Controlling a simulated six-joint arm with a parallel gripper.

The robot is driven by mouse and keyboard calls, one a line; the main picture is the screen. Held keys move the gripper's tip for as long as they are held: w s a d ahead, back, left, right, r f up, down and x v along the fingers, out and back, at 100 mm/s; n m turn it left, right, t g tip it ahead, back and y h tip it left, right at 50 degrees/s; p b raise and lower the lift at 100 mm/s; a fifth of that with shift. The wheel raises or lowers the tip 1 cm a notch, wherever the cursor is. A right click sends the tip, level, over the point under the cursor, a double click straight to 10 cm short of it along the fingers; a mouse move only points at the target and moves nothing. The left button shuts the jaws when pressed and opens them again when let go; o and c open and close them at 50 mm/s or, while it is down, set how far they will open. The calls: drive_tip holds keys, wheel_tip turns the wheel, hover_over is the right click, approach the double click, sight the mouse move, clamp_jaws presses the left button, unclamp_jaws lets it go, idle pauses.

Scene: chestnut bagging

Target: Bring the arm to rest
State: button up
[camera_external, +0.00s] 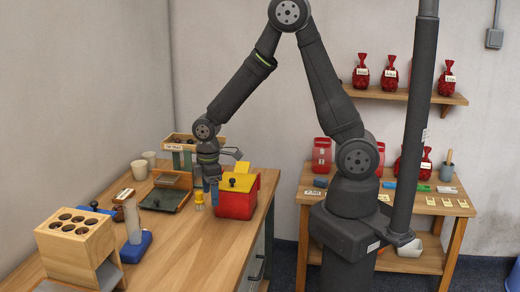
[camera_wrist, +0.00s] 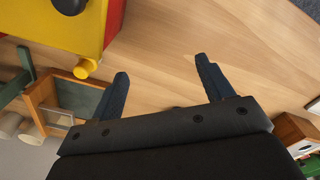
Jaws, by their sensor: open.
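My gripper (camera_external: 207,190) hangs above the wooden workbench (camera_external: 190,262), just left of a red box with a yellow lid (camera_external: 236,202). In the wrist view, my gripper (camera_wrist: 162,85) shows two dark blue fingers spread wide apart with nothing between them, over bare wood. The red and yellow box (camera_wrist: 62,25) is at the upper left of that view, apart from the fingers.
A wooden block with holes (camera_external: 90,258) stands at the front left. A dark green tray (camera_external: 162,200) and a clear cylinder on a blue base (camera_external: 132,225) lie left of my gripper. A side table (camera_external: 420,262) and a shelf with red bags (camera_external: 389,75) are at right. The bench front is clear.

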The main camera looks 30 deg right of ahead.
drive_tip(key=shift+s+d+f, duration=0.3)
drive_tip(key=shift+s+d, duration=0.25)
drive_tip(key=shift+s, duration=0.1)
drive_tip(key=shift+s+d+f, duration=0.25)
drive_tip(key=shift+s+d, duration=0.25)
drive_tip(key=shift+s, duration=0.2)
drive_tip(key=shift+s+d+f, duration=0.3)
drive_tip(key=shift+s+d, duration=0.25)
drive_tip(key=shift+s, duration=0.1)
